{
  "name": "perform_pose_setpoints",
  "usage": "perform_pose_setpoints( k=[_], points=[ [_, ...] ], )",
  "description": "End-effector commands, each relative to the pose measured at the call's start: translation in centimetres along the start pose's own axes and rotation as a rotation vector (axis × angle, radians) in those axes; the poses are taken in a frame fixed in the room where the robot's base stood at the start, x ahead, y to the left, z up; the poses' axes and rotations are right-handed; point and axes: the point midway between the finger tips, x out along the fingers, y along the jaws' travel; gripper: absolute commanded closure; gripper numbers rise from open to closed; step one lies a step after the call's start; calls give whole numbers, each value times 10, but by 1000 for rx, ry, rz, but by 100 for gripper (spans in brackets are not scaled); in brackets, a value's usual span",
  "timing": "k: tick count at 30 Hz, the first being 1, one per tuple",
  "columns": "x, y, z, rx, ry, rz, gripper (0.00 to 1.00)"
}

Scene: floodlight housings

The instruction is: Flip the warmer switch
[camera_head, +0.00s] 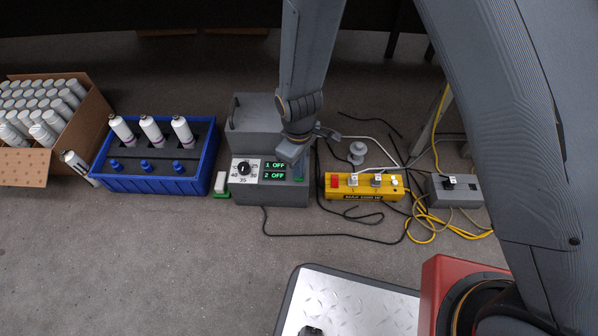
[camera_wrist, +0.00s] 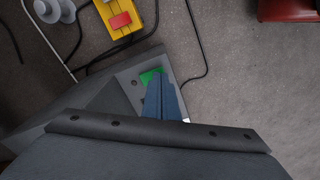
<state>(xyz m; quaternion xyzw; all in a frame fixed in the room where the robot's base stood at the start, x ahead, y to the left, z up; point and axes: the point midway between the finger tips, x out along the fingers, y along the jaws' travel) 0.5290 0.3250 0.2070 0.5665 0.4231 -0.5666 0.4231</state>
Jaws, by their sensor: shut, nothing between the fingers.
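The warmer (camera_head: 268,194) is a grey box with a raised open back, a dial (camera_head: 244,168) and two green displays (camera_head: 275,170) reading "1 OFF" and "2 OFF". My gripper (camera_head: 299,174) is shut and empty, pointing down over the warmer's right end. In the wrist view my gripper (camera_wrist: 155,82) has its blue fingertips right at a green patch (camera_wrist: 151,74) on the warmer's grey top (camera_wrist: 128,80). This patch appears to be the switch; the fingers partly cover it. I cannot tell whether they touch it or which way it is set.
A yellow box (camera_head: 363,187) with a red button stands right of the warmer, among loose cables. A grey box (camera_head: 455,190) is farther right. A blue crate (camera_head: 150,184) with bottles and a carton (camera_head: 92,107) of cans are left.

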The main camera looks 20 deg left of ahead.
Motion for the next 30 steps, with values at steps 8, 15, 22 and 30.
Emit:
perform_pose_setpoints(
  k=[8,15,22,30],
  points=[
    [0,0,0,0,0,0,100],
    [2,0,0,0,0,0,100],
    [5,0,0,0,0,0,100],
    [8,0,0,0,0,0,100]
  ],
)
